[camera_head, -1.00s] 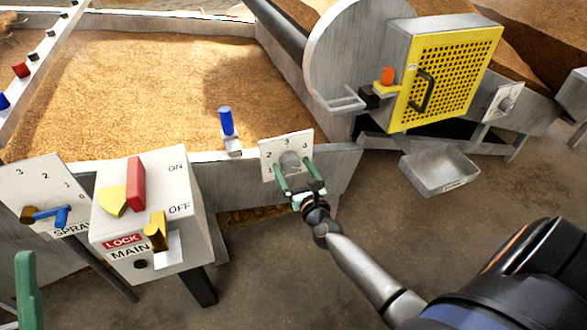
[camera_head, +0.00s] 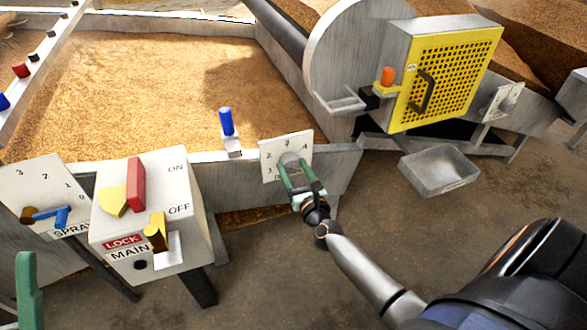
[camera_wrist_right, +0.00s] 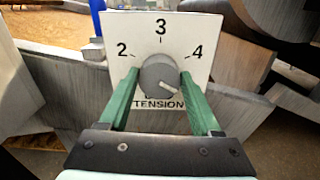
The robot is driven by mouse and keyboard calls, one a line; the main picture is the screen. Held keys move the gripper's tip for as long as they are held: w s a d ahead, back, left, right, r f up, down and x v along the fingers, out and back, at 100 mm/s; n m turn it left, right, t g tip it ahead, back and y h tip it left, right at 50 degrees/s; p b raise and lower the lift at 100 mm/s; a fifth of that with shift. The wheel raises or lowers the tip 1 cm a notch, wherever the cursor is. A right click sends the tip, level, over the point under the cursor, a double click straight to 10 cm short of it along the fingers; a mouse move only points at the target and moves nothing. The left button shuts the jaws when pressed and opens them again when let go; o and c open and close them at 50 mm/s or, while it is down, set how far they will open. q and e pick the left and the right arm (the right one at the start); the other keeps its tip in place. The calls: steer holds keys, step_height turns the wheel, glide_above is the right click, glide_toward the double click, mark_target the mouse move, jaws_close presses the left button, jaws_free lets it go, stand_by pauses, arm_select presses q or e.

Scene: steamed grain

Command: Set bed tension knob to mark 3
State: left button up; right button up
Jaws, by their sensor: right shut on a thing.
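The bed tension knob (camera_wrist_right: 157,74) is a round grey dial on a white plate (camera_wrist_right: 192,32) marked 2, 3 and 4, with TENSION below. Its pale pointer line slants to the lower right, below the 4 and away from the 3 at the top. In the head view the knob (camera_head: 290,160) is on the bed's front wall. My right gripper (camera_head: 296,168) is shut on the knob, one green finger on each side; it also fills the lower wrist view (camera_wrist_right: 160,88). A green finger of my left gripper (camera_head: 28,288) shows at the lower left; its opening is hidden.
A blue lever (camera_head: 226,122) stands left of the plate. The MAIN switch box (camera_head: 150,205) with red and yellow handles and the SPRAY dial plate (camera_head: 45,190) are at left. A metal tray (camera_head: 440,173) lies on the floor to the right.

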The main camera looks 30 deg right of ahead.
steer(key=n+p, duration=0.1)
steer(key=n, duration=0.4)
steer(key=shift+a+n, duration=0.1)
steer(key=shift+n, duration=0.3)
steer(key=n+p, duration=0.1)
steer(key=n, duration=0.4)
steer(key=n+p, duration=0.2)
steer(key=n, duration=0.3)
steer(key=shift+a+f+n, duration=0.1)
steer(key=shift+n, duration=0.3)
arm_select(q)
step_height(320, 180, up, 6)
steer(key=m+p, duration=0.1)
steer(key=p, duration=0.1)
arm_select(e)
steer(key=n, duration=0.5)
steer(key=shift+f, duration=0.1)
arm_select(q)
steer(key=shift+w+a+f+n+y, duration=0.2)
steer(key=shift+w+f+n+y, duration=0.5)
steer(key=shift+f+y, duration=0.25)
steer(key=shift+w+a+f+n+y, duration=0.2)
steer(key=shift+w+f+n+y, duration=0.45)
steer(key=shift+f+y, duration=0.25)
arm_select(e)
steer(key=shift+f+n, duration=0.15)
steer(key=shift+n, duration=1.05)
steer(key=o, duration=1.4)
steer(key=shift+c, duration=0.2)
